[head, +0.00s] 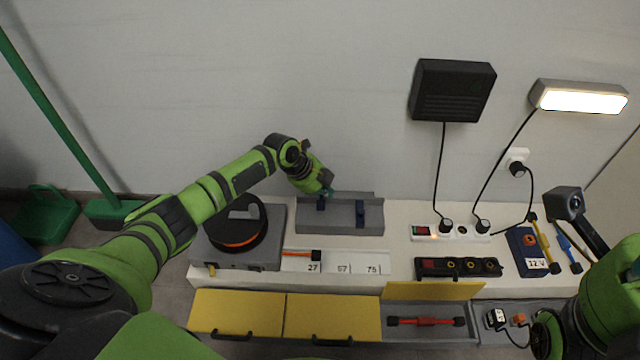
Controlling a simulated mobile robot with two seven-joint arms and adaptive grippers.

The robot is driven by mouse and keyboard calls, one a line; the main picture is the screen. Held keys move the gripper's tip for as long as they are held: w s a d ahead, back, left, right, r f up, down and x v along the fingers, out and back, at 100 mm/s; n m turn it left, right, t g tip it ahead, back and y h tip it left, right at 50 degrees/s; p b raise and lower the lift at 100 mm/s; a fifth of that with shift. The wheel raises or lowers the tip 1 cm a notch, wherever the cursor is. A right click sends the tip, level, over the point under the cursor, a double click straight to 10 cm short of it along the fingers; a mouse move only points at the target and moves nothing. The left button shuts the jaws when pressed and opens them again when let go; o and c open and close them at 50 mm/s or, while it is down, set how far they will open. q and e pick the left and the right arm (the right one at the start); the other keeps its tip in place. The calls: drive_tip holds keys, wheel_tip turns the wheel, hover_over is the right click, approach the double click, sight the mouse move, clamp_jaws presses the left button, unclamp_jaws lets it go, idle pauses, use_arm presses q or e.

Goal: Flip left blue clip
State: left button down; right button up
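A grey tray-like holder (340,227) stands at the back of the white bench. It carries two blue clips. The left blue clip (320,203) is at the holder's left part, and the right blue clip (360,213) stands upright on its right part. My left gripper (326,190) is right above the left clip, at or very near its top. The fingers are small and partly hidden by the wrist, so contact and opening cannot be told. My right arm (610,300) comes in at the lower right; its gripper is not clearly visible.
A black round reel (238,228) sits left of the holder. A power strip (460,232), a black socket block (458,267) and a blue 12 V box (527,250) are to the right. Yellow drawer lids (330,315) line the front. A broom (60,120) leans far left.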

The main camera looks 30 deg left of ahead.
use_arm(q)
drive_tip(key=v, duration=1.1)
drive_tip(key=shift+s+r, duration=0.2)
drive_tip(key=shift+r, duration=0.1)
drive_tip(key=shift+a, duration=0.1)
